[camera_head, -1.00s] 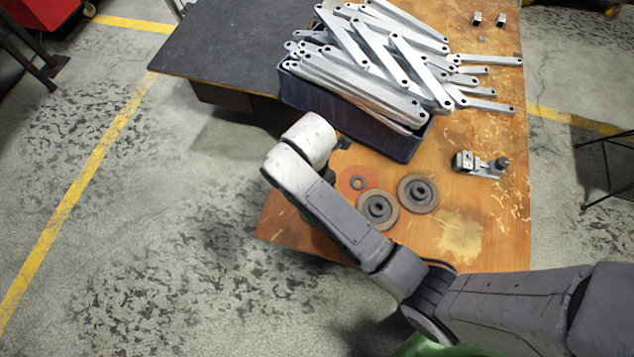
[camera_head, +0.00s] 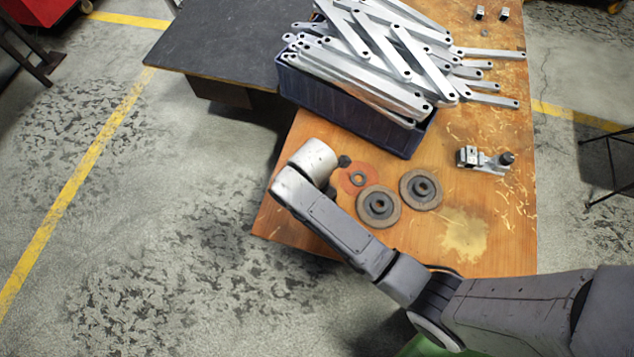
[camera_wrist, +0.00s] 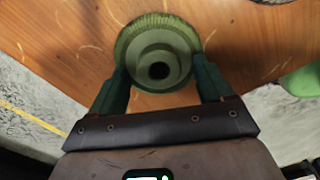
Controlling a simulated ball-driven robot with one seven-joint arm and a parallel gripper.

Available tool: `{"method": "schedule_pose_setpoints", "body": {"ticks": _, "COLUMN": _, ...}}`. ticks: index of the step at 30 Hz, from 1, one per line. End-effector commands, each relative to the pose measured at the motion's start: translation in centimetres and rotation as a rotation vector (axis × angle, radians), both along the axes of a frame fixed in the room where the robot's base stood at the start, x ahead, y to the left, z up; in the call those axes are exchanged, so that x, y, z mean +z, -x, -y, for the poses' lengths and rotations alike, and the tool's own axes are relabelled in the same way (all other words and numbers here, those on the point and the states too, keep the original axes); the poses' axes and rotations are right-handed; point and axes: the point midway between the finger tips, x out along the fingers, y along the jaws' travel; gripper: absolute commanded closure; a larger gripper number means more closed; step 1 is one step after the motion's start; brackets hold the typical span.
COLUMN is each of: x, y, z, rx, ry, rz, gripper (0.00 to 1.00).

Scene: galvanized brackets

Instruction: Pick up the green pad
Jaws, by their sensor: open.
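The green pad (camera_wrist: 183,38) is a round, ridged disc with a stepped hub and a dark centre hole. It lies on the wooden tabletop in the wrist view. My gripper (camera_wrist: 161,72) is open, with one dark green finger on each side of the pad's near part. I cannot tell whether the fingers touch it. In the head view the pad is hidden behind my arm, and my gripper is mostly hidden under the pale wrist link.
On the wooden table (camera_head: 490,235), an orange-red disc (camera_head: 348,187) and two grey-brown discs (camera_head: 379,219) (camera_head: 434,199) lie close to my wrist. A blue bin (camera_head: 330,106) heaped with metal brackets stands behind. A metal clamp-like part (camera_head: 485,160) is at right. The table's edge is close by.

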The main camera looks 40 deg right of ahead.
Motion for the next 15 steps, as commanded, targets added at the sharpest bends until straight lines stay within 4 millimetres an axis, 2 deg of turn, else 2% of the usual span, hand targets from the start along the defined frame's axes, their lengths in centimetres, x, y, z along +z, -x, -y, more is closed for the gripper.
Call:
{"method": "schedule_pose_setpoints", "body": {"ticks": 2, "x": 0.05, "y": -0.01, "z": 0.01, "rx": 0.000, "ry": 0.000, "rz": 0.000, "gripper": 0.21}}
{"method": "schedule_pose_setpoints", "body": {"ticks": 15, "x": 0.07, "y": -0.01, "z": 0.02, "rx": 0.000, "ry": 0.000, "rz": 0.000, "gripper": 0.63}}
